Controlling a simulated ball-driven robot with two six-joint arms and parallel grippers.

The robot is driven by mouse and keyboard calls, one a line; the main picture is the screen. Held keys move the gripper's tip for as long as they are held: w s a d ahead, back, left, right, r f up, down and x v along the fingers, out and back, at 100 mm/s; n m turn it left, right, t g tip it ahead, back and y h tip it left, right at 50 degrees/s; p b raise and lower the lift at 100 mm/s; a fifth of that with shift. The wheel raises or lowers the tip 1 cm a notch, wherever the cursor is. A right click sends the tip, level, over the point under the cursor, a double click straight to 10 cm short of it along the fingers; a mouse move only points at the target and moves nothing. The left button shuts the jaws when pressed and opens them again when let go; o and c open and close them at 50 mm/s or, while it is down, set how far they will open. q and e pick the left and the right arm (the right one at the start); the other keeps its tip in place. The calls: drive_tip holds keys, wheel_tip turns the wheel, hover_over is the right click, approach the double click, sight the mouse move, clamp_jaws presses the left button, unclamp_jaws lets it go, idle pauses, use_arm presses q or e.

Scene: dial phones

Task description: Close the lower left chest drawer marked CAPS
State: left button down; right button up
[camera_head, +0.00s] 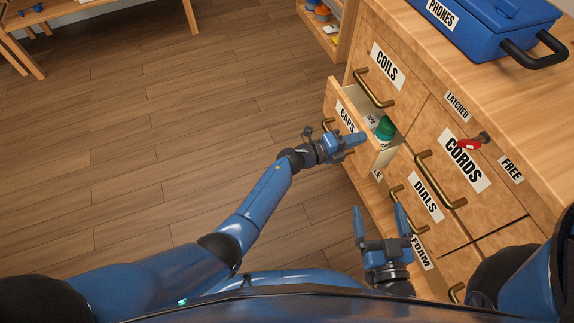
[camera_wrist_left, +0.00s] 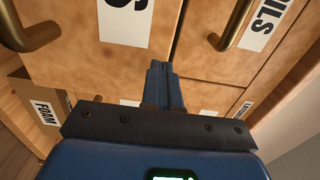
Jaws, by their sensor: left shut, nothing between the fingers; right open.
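The CAPS drawer (camera_head: 333,94) is pulled out from the left side of the wooden chest. A green-capped item (camera_head: 384,129) and pale things lie in it. My left gripper (camera_head: 358,138) is shut and empty, over the drawer front's lower right part and hiding part of it. I cannot tell whether it touches. In the left wrist view its closed fingers (camera_wrist_left: 163,85) point toward wooden fronts, with a label ending in S (camera_wrist_left: 125,18) close by. My right gripper (camera_head: 379,208) is open and empty, lower in the head view near the DIALS drawer (camera_head: 408,181).
The COILS (camera_head: 401,88) and CORDS (camera_head: 440,128) drawers look shut, with brass handles. A red latch (camera_head: 469,144) sits near CORDS. A blue PHONES case (camera_head: 485,35) stands on the chest top. A FOAM label (camera_head: 421,252) shows low down. Floor to the left is clear.

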sight(382, 129)
use_arm(q)
drive_tip(key=b+x, duration=0.4)
drive_tip(key=x, duration=0.3)
drive_tip(key=shift+w+d+f, duration=0.1)
drive_tip(key=shift+d+f, duration=0.05)
drive_tip(key=shift+d, duration=0.1)
drive_tip(key=shift+w+d, duration=0.1)
drive_tip(key=shift+d, duration=0.25)
drive_tip(key=shift+r, duration=0.3)
drive_tip(key=shift+d+r, duration=0.1)
drive_tip(key=shift+r, duration=0.05)
